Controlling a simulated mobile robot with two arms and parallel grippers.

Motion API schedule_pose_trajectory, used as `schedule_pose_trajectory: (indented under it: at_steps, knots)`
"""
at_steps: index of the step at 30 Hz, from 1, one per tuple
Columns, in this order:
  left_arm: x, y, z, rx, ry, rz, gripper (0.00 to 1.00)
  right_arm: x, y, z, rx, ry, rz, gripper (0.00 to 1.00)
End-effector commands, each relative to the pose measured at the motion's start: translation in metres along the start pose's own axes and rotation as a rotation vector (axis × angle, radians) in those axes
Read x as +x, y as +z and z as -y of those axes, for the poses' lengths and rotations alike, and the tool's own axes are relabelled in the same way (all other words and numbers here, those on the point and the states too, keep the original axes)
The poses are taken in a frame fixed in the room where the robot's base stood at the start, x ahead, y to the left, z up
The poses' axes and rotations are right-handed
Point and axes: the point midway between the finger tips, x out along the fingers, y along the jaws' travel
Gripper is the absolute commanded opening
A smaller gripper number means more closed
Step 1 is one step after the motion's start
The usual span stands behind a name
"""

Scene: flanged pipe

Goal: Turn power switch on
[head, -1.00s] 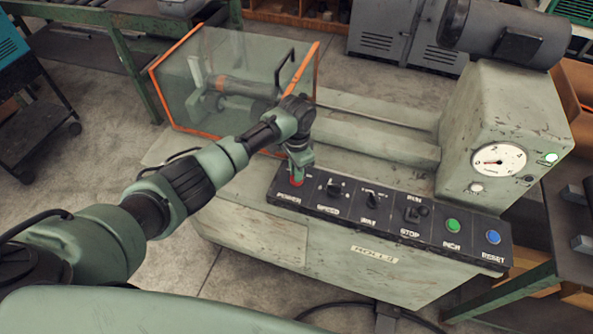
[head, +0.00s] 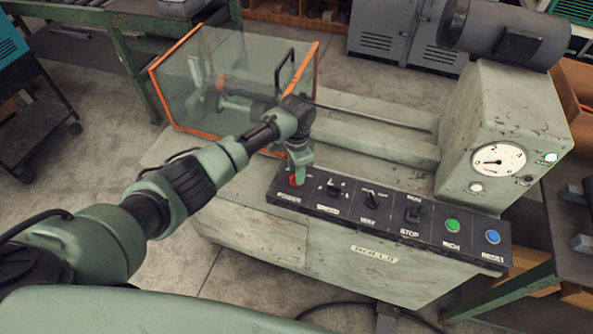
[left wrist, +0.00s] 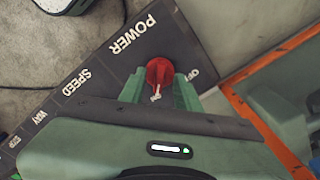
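The power switch is a round red knob (head: 297,181) at the left end of the black control panel (head: 383,216). My left gripper (head: 298,170) points down over it. In the left wrist view the red knob (left wrist: 159,73) sits between the two green fingers (left wrist: 159,92), which flank it closely with no clear gap. A small white mark shows on the knob. My right gripper is not in view.
More black knobs, a green button (head: 453,226) and a blue button (head: 492,237) continue along the panel. An orange-framed clear guard (head: 222,75) stands close behind my left arm. A gauge (head: 498,160) is at the right, beside a lit green lamp (head: 551,157).

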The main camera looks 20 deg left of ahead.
Motion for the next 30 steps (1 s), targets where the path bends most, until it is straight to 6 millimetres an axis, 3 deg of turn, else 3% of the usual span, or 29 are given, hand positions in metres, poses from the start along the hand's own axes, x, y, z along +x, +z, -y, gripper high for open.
schedule_pose_trajectory:
  at_steps: [8,21,30]
  knots:
    - [-0.008,0.000,0.000,0.000,0.000,0.000,0.33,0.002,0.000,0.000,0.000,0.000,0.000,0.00]
    - [-0.072,0.000,0.000,0.000,-0.001,-0.001,0.33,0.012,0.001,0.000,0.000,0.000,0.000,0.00]
    - [-0.078,0.000,0.000,-0.001,0.000,0.001,0.33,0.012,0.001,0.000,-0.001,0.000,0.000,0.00]
